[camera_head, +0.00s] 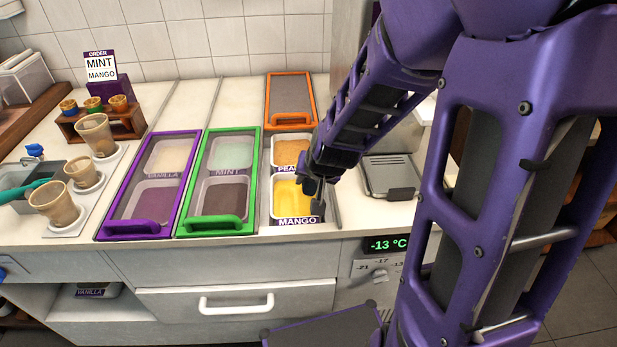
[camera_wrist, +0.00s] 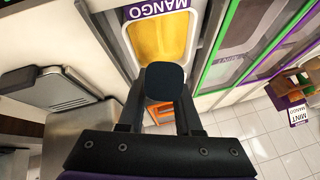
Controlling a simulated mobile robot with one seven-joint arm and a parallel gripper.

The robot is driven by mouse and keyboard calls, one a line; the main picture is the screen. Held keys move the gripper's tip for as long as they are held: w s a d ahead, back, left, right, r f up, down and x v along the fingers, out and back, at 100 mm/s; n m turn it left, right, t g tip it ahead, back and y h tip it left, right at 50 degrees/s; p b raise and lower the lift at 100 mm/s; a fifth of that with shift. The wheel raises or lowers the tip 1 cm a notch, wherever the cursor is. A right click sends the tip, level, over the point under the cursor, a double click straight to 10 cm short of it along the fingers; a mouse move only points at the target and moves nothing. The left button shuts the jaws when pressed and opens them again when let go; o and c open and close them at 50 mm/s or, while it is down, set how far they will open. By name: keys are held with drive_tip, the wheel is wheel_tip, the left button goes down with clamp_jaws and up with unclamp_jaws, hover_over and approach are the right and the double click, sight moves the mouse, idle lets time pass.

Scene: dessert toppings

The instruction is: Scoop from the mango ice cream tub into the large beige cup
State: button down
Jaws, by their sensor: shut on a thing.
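The mango ice cream tub (camera_head: 284,198), filled with yellow, stands uncovered at the front of the right-hand freezer bay. It also shows at the top of the wrist view (camera_wrist: 158,40). My gripper (camera_head: 316,186) is at the tub's right side, pointing down. In the wrist view my gripper (camera_wrist: 160,108) is shut on a dark, rounded tool handle (camera_wrist: 165,82). The tool's lower end is hidden, so I cannot tell whether it touches the ice cream.
The third beige cup (camera_head: 94,134) stands farther back. Purple (camera_head: 125,228) and green (camera_head: 216,224) framed lids cover the neighbouring tubs. The orange lid (camera_head: 290,82) is slid back, leaving the peach-coloured tub (camera_head: 290,152) open. A teal handle (camera_head: 31,190) lies at left.

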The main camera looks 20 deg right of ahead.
drive_tip(key=shift+s+r+p, duration=0.25)
drive_tip(key=shift+r+p, duration=0.35)
drive_tip(key=shift+r, duration=0.2)
drive_tip(key=shift+s+r+p, duration=0.25)
drive_tip(key=shift+r+p, duration=0.3)
drive_tip(key=shift+r, duration=0.2)
drive_tip(key=shift+a+r, duration=0.1)
drive_tip(key=shift+r, duration=0.1)
drive_tip(key=shift+s, duration=0.15)
